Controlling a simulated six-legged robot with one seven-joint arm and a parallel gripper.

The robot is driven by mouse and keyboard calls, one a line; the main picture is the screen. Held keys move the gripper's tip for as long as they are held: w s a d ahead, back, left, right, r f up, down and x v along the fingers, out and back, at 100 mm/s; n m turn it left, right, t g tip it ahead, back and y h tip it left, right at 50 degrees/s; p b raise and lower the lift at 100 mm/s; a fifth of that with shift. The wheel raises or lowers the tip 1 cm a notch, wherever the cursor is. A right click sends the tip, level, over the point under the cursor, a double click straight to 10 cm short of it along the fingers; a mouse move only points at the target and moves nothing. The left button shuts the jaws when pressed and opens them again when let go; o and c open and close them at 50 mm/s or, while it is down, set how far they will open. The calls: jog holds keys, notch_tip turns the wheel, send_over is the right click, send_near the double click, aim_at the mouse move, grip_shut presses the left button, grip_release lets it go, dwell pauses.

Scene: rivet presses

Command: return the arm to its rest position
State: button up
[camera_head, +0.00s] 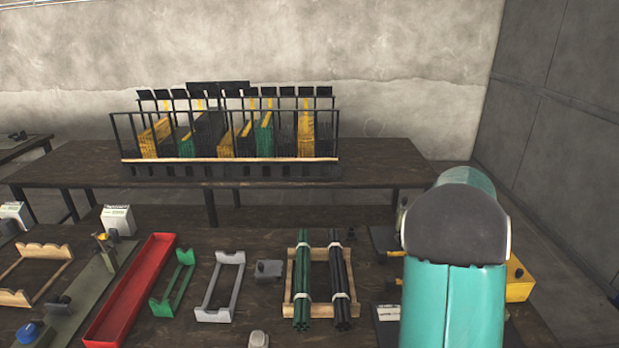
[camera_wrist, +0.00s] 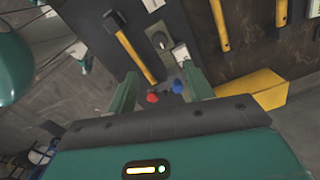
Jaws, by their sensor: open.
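My arm (camera_head: 455,300), teal with a dark rounded joint, rises at the lower right of the head view and covers part of the near bench. My gripper is not visible in the head view. In the wrist view my gripper (camera_wrist: 160,73) shows two green fingers spread well apart. It is open, and I see nothing held between the fingers. Beyond the fingers are a red knob (camera_wrist: 152,97), a blue knob (camera_wrist: 177,86) and a yellow-handled tool (camera_wrist: 136,58) on a dark surface. How far they are from the fingers I cannot tell.
The near bench holds a red tray (camera_head: 131,290), a green bracket (camera_head: 174,284), a grey bracket (camera_head: 220,287) and a wooden rack (camera_head: 318,290) with dark rod bundles. A yellow box (camera_head: 519,280) stands right of my arm. A barred rack (camera_head: 225,135) stands on the back table (camera_head: 380,165).

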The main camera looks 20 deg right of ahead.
jog(key=shift+a, duration=0.1)
jog(key=s+a+r+n+t, duration=0.2)
jog(key=a+r+n, duration=0.4)
jog(key=a, duration=0.5)
jog(key=s+a+r+n+t, duration=0.1)
jog(key=a+r+n, duration=0.45)
jog(key=a, duration=0.55)
jog(key=s+a+r+n+t, duration=0.1)
jog(key=s+a+n+t, duration=0.1)
jog(key=s+a+n, duration=1)
jog(key=a+n, duration=0.1)
jog(key=a, duration=0.2)
jog(key=shift+s+a+r+t, duration=0.2)
jog(key=shift+s+r+t, duration=0.1)
jog(key=shift+s+r, duration=0.05)
jog(key=shift+c, duration=0.4)
jog(key=shift+c, duration=1.3)
